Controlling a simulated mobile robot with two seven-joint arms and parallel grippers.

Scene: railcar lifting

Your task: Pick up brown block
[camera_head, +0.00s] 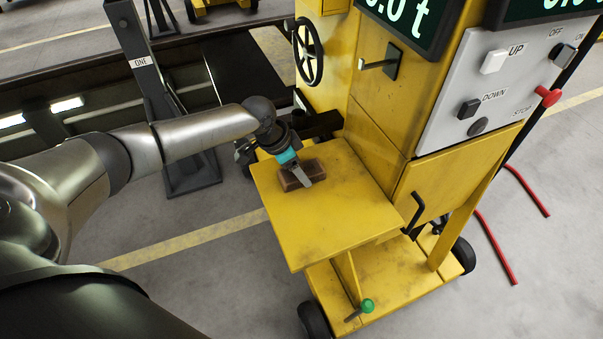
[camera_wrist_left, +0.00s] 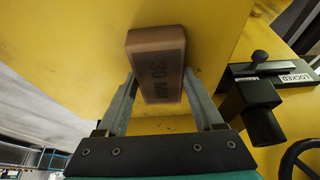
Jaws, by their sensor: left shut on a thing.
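The brown block (camera_head: 314,168) sits at the yellow shelf (camera_head: 335,220) of the lifting machine in the head view. My right gripper is not in view.
The yellow machine carries a handwheel (camera_head: 308,52), a grey panel (camera_head: 490,85) with UP and DOWN buttons, and a door handle (camera_head: 414,213). A grey post (camera_head: 150,85) labelled ONE stands left. The shelf's front part is clear. Red hoses (camera_head: 496,246) lie on the floor at right.

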